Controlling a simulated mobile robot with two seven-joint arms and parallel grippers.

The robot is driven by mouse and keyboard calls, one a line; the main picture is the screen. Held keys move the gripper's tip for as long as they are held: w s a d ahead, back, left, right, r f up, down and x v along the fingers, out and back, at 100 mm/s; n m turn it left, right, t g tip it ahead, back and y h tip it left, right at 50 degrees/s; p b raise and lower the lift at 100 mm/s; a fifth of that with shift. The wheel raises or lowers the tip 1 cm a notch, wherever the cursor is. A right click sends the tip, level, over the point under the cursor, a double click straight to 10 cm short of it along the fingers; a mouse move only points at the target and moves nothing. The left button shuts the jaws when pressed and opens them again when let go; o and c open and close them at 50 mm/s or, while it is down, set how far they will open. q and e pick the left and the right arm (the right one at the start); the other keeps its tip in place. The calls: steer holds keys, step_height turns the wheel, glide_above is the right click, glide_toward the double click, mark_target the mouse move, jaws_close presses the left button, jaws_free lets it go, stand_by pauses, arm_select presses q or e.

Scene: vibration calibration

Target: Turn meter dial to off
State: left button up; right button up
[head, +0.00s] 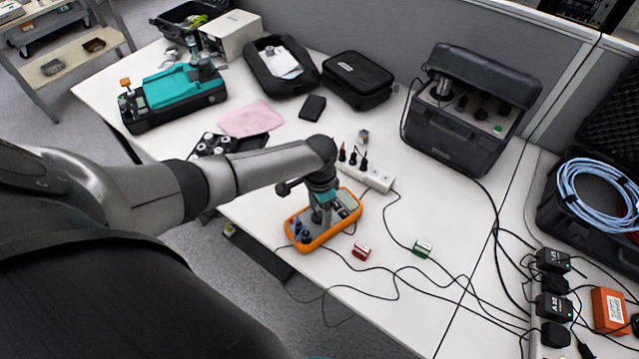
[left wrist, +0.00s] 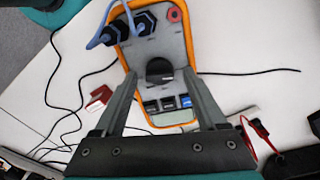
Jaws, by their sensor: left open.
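The meter (head: 347,225) is an orange-edged, grey-faced multimeter lying near the front edge of the white table. In the left wrist view, its round black dial (left wrist: 160,70) sits mid-face, with buttons on one side and plugs in jacks on the other. My left gripper (head: 321,208) points down over the meter. In the left wrist view, its two fingers are open, one on each side of the dial, with visible gaps. I cannot tell whether the tips touch the face or which mark the dial points to. My right gripper is not in view.
A red clip (head: 361,251) and a green block (head: 422,248) lie right of the meter among loose black cables. A white power strip (head: 368,177) is just behind it. A black case (head: 460,110) stands at the back right. A teal device (head: 178,92) stands at the back left.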

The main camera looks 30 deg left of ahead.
mark_target(320, 214)
arm_select(q)
step_height(320, 214, up, 15)
steer(key=p, duration=0.4)
steer(key=shift+r, duration=0.15)
stand_by(0.5)
